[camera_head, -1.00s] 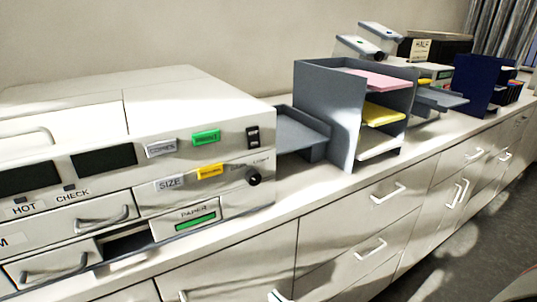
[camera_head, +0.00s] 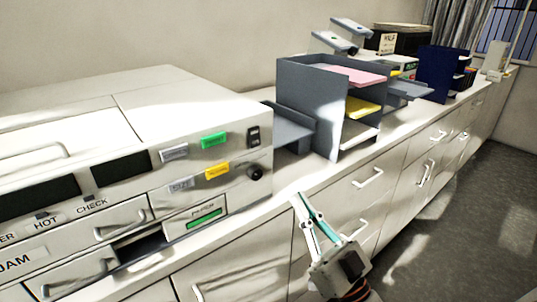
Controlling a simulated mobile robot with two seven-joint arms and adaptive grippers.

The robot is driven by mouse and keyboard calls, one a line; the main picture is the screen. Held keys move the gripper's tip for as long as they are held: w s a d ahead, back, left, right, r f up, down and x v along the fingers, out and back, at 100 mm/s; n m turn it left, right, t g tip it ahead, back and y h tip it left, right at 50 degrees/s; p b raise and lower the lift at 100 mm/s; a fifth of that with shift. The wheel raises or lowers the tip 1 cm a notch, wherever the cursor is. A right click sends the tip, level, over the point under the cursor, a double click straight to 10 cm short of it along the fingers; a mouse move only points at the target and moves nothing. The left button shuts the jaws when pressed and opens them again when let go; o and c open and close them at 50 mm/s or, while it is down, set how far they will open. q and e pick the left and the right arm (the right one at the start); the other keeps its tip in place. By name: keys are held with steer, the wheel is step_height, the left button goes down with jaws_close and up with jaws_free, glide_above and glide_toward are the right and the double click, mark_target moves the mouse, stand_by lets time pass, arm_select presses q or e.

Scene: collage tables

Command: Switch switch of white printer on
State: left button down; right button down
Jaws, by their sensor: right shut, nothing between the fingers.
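The white printer (camera_head: 165,100) fills the left of the head view on the counter. Its small black rocker switch (camera_head: 254,136) is at the upper right of the front panel, above a round black knob (camera_head: 255,173). A green button (camera_head: 213,140) and a yellow button (camera_head: 217,171) are to the left of the switch. My right gripper (camera_head: 300,200) is shut and empty, below and to the right of the switch, in front of the counter edge and apart from the printer. My left gripper is not in view.
A grey paper tray (camera_head: 293,130) juts from the printer's right side. A grey shelf organizer (camera_head: 305,85) with coloured paper stands beside it. Farther back are a blue organizer (camera_head: 432,72) and a black box. White cabinets (camera_head: 240,262) with handles are below; the grey floor (camera_head: 475,215) at right is clear.

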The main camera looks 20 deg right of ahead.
mark_target(256, 140)
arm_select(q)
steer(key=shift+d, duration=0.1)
arm_select(e)
steer(key=shift+r, duration=0.1)
